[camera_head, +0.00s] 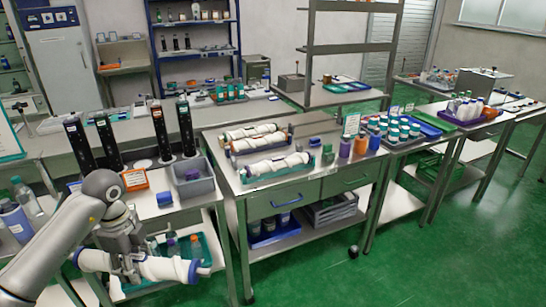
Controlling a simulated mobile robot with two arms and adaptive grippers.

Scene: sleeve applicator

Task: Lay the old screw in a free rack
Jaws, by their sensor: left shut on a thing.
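My left gripper (127,262) is at the lower left, shut around a long white screw with blue bands (168,268). It holds the screw roughly level, in front of the bench and clear of the cart top. On the steel cart, a teal rack (262,179) at the front holds a white screw (280,164). Behind it, more white screws (262,142) lie close together in racks; one has orange-red marks. I cannot tell whether any rack there is empty. My right gripper is not in view.
A grey bin (194,187) and an orange box (135,180) stand on the bench between my arm and the cart (310,188). Bottles, cups and a blue tray fill the cart tops to the right. Green floor is free at the lower right.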

